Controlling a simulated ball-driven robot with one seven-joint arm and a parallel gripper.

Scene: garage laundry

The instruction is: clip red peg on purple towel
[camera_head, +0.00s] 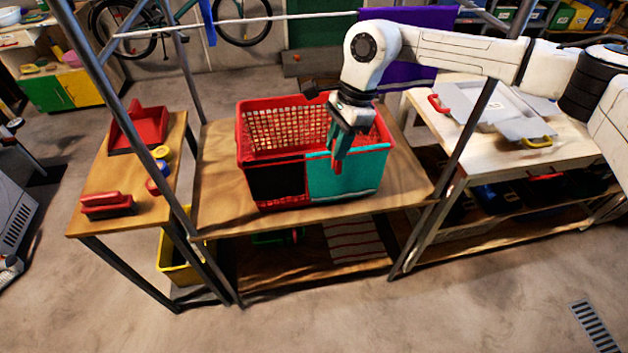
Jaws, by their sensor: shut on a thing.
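The purple towel (428,17) hangs over the white line at the back, partly hidden behind my arm. My gripper (338,158) points down in front of the red basket, over its turquoise cloth. It is shut on a small red thing at its fingertips, which looks like the red peg (337,167). The fingers hide most of the peg. The peg is well apart from the towel, lower and nearer the camera. I cannot tell whether it touches the turquoise cloth behind it.
The red basket (243,150) stands on a wooden table (222,205), with black (276,181) and turquoise (350,178) cloths over its front. Metal frame posts rise around the table. A red dustpan (140,128) and brush (106,204) lie left. Grey trays (480,104) lie on the right bench.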

